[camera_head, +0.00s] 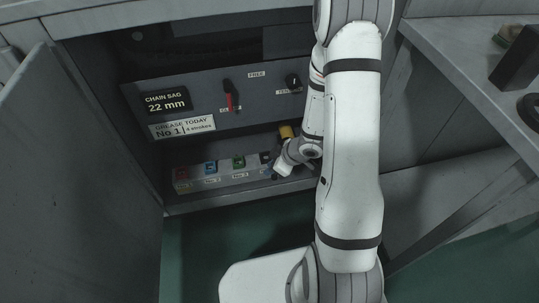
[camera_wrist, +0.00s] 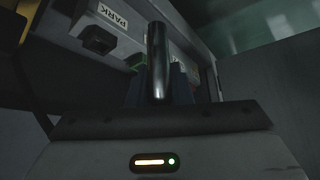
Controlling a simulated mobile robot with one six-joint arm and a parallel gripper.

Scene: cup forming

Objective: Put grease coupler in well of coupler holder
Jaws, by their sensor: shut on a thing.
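My gripper (camera_head: 271,165) is at the right end of the low shelf inside the open cabinet. In the wrist view its dark fingers (camera_wrist: 158,88) are shut on a shiny metal cylinder, which I take to be the grease coupler (camera_wrist: 157,55). The coupler points away from the gripper. In the head view I cannot make it out. The coupler holder (camera_head: 222,181) is a pale, long block on the shelf, with red, blue and green marked places and small labels. In the wrist view a pale block with a PARK label (camera_wrist: 112,17) lies left of the coupler. I cannot tell whether the coupler touches the holder.
A dark panel above the holder carries a CHAIN SAG sign (camera_head: 166,102), a GREASE TODAY No 1 sign (camera_head: 182,126), and a red-handled lever (camera_head: 229,96). A yellow part (camera_head: 286,132) is just above my wrist. An open cabinet door (camera_head: 75,170) stands at left, a bench (camera_head: 475,70) at right.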

